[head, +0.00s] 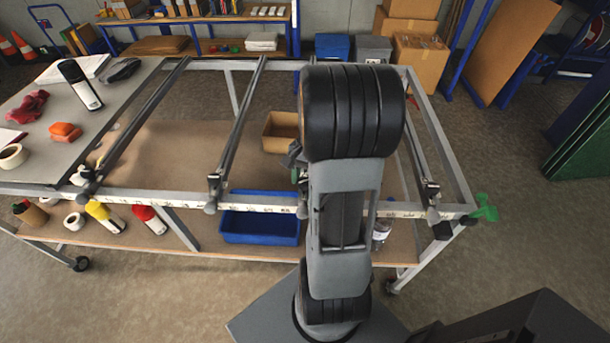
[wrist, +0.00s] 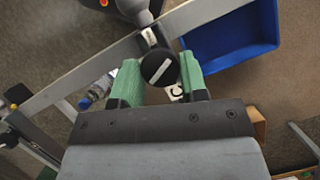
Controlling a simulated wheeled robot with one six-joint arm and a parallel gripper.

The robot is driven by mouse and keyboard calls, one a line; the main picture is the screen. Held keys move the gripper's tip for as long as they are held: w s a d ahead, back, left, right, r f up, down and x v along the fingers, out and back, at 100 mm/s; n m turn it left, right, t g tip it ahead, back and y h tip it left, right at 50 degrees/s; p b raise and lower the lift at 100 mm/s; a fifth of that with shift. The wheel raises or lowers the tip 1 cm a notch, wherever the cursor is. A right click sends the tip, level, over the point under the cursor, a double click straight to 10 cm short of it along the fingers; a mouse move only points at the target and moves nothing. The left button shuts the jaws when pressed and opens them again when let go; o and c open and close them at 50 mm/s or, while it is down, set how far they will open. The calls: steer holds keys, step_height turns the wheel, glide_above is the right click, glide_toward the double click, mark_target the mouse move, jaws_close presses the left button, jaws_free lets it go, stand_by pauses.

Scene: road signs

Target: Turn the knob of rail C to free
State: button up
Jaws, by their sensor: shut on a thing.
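In the wrist view, a round black knob (wrist: 160,67) with a slanting white line on its face sits between the green fingers of my gripper (wrist: 160,80). The fingers are shut on its two sides. The white line runs from lower left to upper right. A white label with a dark letter (wrist: 179,92), partly covered by the right finger, shows beside the knob; it looks like a C. In the head view, my arm hides this knob and most of my gripper.
The slanting metal front beam (wrist: 95,75) runs behind the knob. Other rails of the frame, with end fittings, show in the head view, such as one left of my arm (head: 240,125). A blue bin (head: 262,225) is on the lower shelf. A green clamp (head: 485,208) sits at the right corner.

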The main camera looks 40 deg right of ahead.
steer(key=n+h, duration=0.1)
steer(key=n, duration=0.2)
steer(key=n+g+p, duration=0.1)
steer(key=n, duration=0.2)
steer(key=shift+w+a+g+h, duration=0.1)
steer(key=shift+w+g+h, duration=0.05)
steer(key=shift+g+h, duration=0.2)
steer(key=n+h, duration=0.1)
steer(key=n, duration=0.2)
steer(key=n+h+p, duration=0.1)
steer(key=n, duration=0.2)
steer(key=shift+a+g, duration=0.1)
steer(key=shift+g, duration=0.15)
steer(key=shift+n+h, duration=0.25)
steer(key=shift+n, duration=0.05)
steer(key=o, duration=0.9)
steer(key=v, duration=1.4)
steer(key=shift+f+b, duration=0.1)
steer(key=shift+b, duration=0.2)
steer(key=shift+w, duration=0.1)
